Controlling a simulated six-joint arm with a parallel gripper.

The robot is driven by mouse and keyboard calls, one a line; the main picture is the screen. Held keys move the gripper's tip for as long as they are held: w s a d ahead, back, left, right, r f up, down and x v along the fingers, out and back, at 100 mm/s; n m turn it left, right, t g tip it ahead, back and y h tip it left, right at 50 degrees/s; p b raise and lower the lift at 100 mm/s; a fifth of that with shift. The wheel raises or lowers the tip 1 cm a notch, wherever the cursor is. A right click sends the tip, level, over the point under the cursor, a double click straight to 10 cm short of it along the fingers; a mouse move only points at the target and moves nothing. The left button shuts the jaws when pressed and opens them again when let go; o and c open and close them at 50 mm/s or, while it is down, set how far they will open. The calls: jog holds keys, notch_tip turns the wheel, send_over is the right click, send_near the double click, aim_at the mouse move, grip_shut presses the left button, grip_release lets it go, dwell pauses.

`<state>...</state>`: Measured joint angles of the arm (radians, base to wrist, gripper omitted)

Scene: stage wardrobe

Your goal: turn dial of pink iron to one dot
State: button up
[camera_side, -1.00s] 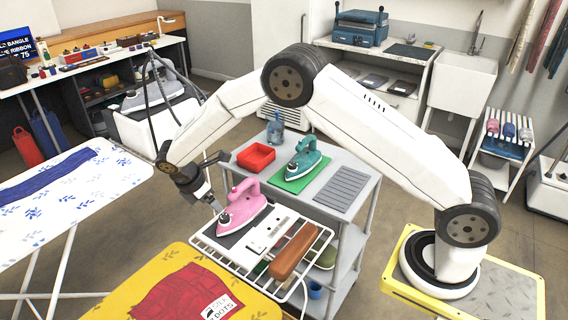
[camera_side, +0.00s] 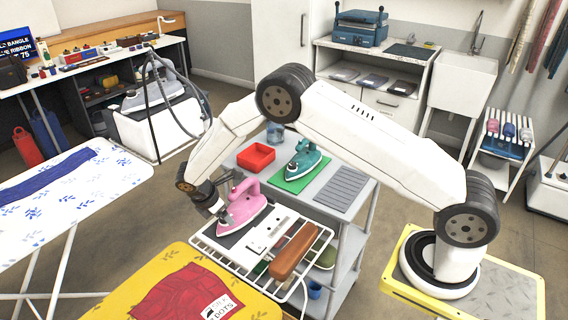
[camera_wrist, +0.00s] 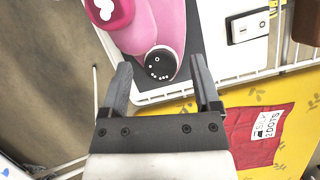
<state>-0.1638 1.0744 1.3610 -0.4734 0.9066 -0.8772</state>
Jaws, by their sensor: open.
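The pink iron (camera_side: 246,204) rests on a dark pad on the white wire rack (camera_side: 204,241), its handle toward the back. Its black dial (camera_wrist: 160,63) shows in the wrist view at the near end of the pink body, with several white dots on it. I cannot tell which dot is selected. My gripper (camera_wrist: 163,82) is open. Its two grey fingers stand on either side of the dial in the wrist view, with gaps at both sides; nothing is between them in contact. In the side view my gripper (camera_side: 219,213) is at the iron's left end.
A white plate with a switch (camera_side: 265,231) and a brown wooden block (camera_side: 293,251) lie right of the iron. A teal iron (camera_side: 303,160) on a green mat and a red tray (camera_side: 256,156) sit behind on the grey cart. A yellow board with red cloth (camera_side: 185,292) is in front.

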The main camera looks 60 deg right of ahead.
grip_shut()
jog(key=shift+m, duration=0.5)
jog(key=m+g+y, duration=0.1)
jog(key=m+g, duration=0.1)
jog(key=m, duration=0.2)
jog(key=shift+w+m, duration=0.15)
jog(key=shift+m, duration=0.15)
jog(key=m+y, duration=0.1)
jog(key=m, duration=0.2)
jog(key=m+g+y, duration=0.1)
jog(key=m, duration=0.2)
jog(key=shift+d, duration=0.15)
grip_release()
dwell(0.3)
